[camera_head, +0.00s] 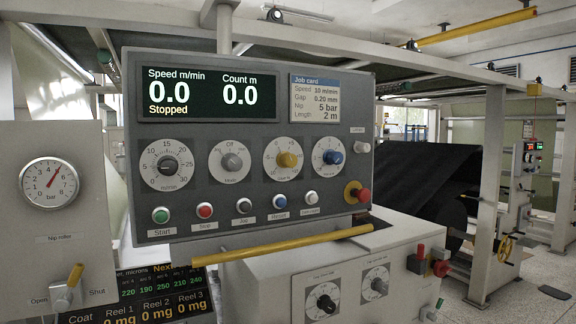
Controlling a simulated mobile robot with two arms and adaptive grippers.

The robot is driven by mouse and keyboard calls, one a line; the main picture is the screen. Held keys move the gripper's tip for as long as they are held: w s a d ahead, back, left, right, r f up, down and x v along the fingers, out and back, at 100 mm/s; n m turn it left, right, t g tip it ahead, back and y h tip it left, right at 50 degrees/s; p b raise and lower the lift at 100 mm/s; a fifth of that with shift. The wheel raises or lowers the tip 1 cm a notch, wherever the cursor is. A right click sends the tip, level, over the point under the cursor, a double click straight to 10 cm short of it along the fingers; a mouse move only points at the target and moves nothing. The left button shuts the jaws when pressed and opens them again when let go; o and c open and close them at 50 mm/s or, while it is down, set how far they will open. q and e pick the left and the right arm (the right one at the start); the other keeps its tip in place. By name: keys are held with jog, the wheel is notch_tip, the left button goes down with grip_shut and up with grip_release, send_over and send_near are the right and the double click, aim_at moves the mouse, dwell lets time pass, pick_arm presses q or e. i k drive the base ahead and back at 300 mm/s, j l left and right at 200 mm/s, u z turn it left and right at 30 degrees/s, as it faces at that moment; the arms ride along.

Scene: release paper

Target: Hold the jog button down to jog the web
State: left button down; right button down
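The grey control panel (335,222) stands upright close in front of me. Its jog button (244,205) is a dark, round button in the lower row, with a "Jog" label under it. The display (205,110) reads 0.0 m/min, 0.0 m and "Stopped". The grey mode knob (231,161) sits above the jog button. Neither gripper is in view, and nothing covers the jog button.
A yellow bar (285,243) runs below the panel. A red mushroom button (360,193) is at the panel's lower right. A nip gauge (48,183) and a yellow-tipped lever (72,278) are at left. A dark roll (430,180) lies behind at right.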

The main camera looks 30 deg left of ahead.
aim_at(245, 206)
jog(key=u, duration=1.1)
